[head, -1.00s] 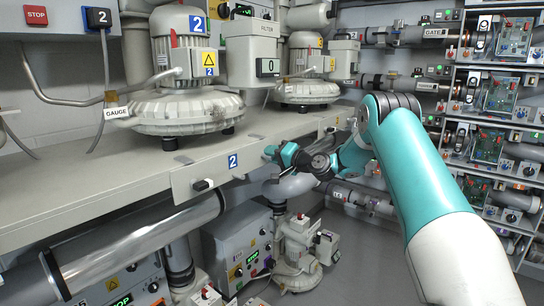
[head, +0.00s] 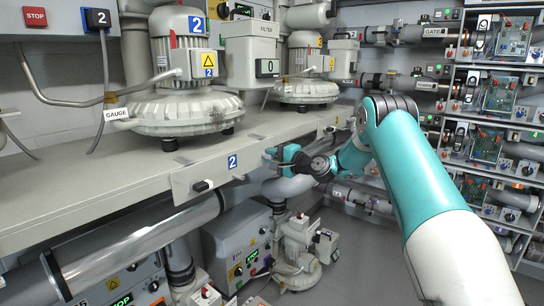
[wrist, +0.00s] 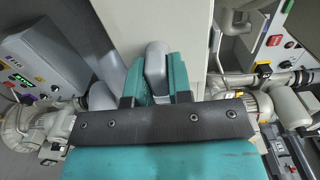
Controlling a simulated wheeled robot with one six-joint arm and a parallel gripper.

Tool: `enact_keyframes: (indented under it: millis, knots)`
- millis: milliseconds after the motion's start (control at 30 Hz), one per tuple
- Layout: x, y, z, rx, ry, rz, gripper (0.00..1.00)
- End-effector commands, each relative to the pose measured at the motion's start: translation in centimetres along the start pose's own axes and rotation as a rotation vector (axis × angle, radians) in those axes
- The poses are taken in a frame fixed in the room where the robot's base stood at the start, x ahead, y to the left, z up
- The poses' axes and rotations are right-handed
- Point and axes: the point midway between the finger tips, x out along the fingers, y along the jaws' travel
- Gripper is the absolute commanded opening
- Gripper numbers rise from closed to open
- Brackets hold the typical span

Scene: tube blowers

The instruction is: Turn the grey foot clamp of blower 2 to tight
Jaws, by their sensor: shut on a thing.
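Blower 2 (head: 183,104), a pale ribbed housing with a motor marked 2, stands on the shelf at the left. My gripper (head: 270,156) is at the shelf's front edge, to the right of the blue 2 plate (head: 233,162). In the wrist view, the teal fingers of my gripper (wrist: 155,72) are shut on a grey rounded handle (wrist: 155,60), which I take to be the foot clamp. The handle sticks out between the fingers and looks upright in that view. The gripper hides it in the head view. I cannot tell whether the clamp is tight.
A black knob (head: 201,186) sits on the front panel, left of the gripper. A second blower (head: 305,90) stands farther back on the shelf (head: 80,195). Pipes and a control box (head: 243,262) are below. Racks (head: 500,110) stand at the right, with open grey floor before them.

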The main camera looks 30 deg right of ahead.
Motion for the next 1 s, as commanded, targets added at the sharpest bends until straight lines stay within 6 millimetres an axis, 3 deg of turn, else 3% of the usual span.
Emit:
enact_keyframes:
  millis: [267,300,400,767,867,1000]
  knots:
    - [-0.1,0.1,-0.1,0.004,0.002,0.001,0.00]
    - [-0.1,0.1,-0.1,0.004,0.002,0.001,0.21]
    - [-0.1,0.1,-0.1,0.003,0.001,0.001,0.43]
    - [-0.5,0.1,-0.1,0.002,0.002,0.001,0.43]
    - [-1.8,0.2,-0.2,0.002,0.004,0.001,0.43]
    - [-4.9,0.4,-0.2,0.003,0.006,0.001,0.43]
